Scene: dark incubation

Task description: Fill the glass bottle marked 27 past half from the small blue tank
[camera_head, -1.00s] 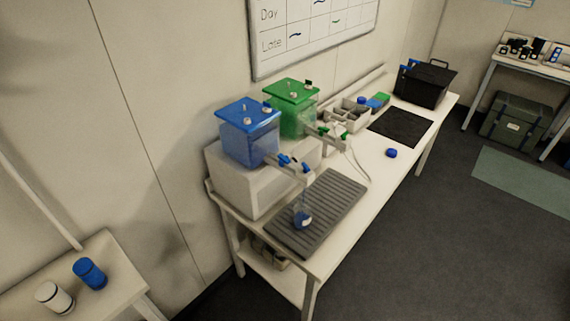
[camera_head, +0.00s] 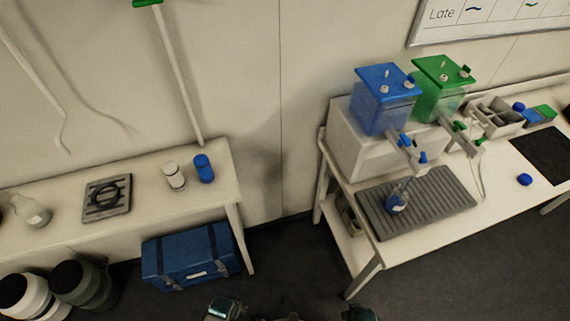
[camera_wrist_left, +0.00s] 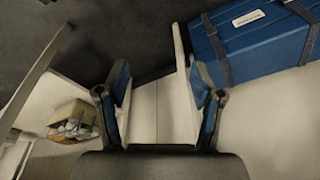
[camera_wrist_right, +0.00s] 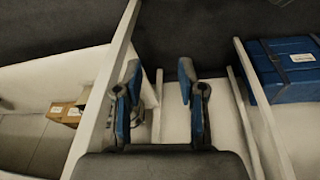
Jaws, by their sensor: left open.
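The small blue tank (camera_head: 380,112) stands on a white block at the left end of the right bench, beside a green tank (camera_head: 436,92). A glass bottle (camera_head: 397,201) with blue at its lower part stands on the grey grooved tray (camera_head: 440,205), below the blue tank's tap (camera_head: 407,143). Its number and fill level are too small to read. Another clear glass bottle (camera_head: 34,214) with a pale label stands on the left bench; its mark is unreadable too. My left gripper (camera_wrist_left: 160,85) is open and empty. My right gripper (camera_wrist_right: 158,78) is open and empty. Both are away from the bottles.
The left bench (camera_head: 130,220) also holds a dark plate with a ring (camera_head: 107,197), a white jar (camera_head: 174,175) and a blue jar (camera_head: 204,168). A blue case (camera_head: 190,257) lies beneath. A blue cap (camera_head: 524,180) lies on the right bench. Floor is open between the benches.

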